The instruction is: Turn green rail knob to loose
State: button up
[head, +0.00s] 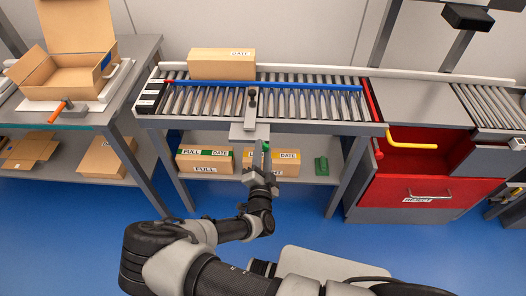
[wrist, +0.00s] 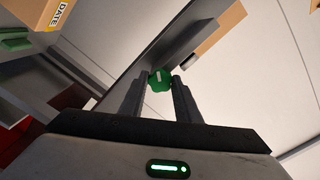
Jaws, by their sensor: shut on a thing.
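The green rail knob (wrist: 160,80) shows in the wrist view between the two fingertips of my gripper (wrist: 161,84). It is a small, lobed knob with a pale mark on its face, and it sits against a grey metal plate. The fingers touch it on both sides and are shut on it. In the head view my gripper (head: 260,163) is at the front of the roller conveyor, below the grey bracket (head: 249,131). The knob is mostly hidden there by the gripper. I cannot tell which way the mark points relative to loose.
A blue rail (head: 300,86) runs along the conveyor, with a carton (head: 222,64) behind it. Labelled cartons (head: 205,160) and a green block (head: 321,166) lie on the shelf below. A yellow handle (head: 413,140) sticks out above the red reject drawer (head: 425,191).

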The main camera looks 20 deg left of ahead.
jog(key=shift+d+n, duration=0.1)
jog(key=shift+n, duration=0.5)
jog(key=o, duration=1)
jog(key=shift+o, duration=0.2)
jog(key=v, duration=1.7)
jog(key=shift+s, duration=0.25)
jog(key=shift+r, duration=0.1)
